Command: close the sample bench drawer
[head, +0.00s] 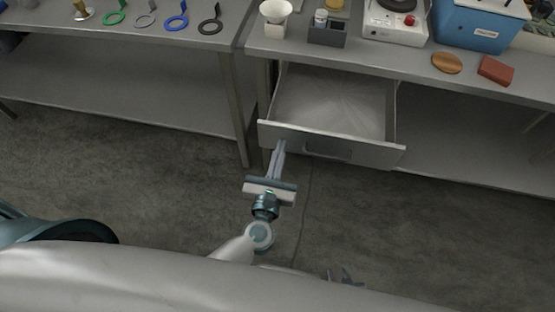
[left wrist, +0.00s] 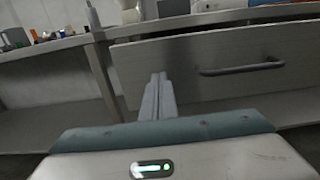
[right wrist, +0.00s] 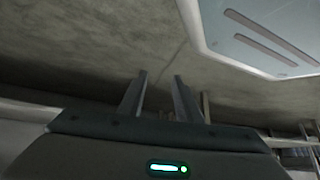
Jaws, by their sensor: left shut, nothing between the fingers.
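The sample bench drawer (head: 330,104) is pulled out from under the bench and looks empty. Its grey front (head: 375,153) carries a bar handle (head: 327,150), which also shows in the left wrist view (left wrist: 240,69). My left gripper (head: 280,143) is shut and empty. Its fingertips (left wrist: 158,76) are at the left part of the drawer front, left of the handle; I cannot tell whether they touch it. My right gripper (head: 345,274) is low near my body, far from the drawer. Its fingers (right wrist: 159,76) are apart with nothing between them.
The bench top (head: 290,45) holds a white cup (head: 275,16), a dark box (head: 327,33), a white device (head: 394,27), a blue box (head: 478,24), a brown oval (head: 447,62) and a red block (head: 495,70). Another table (head: 120,40) stands left. The floor before the drawer is clear.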

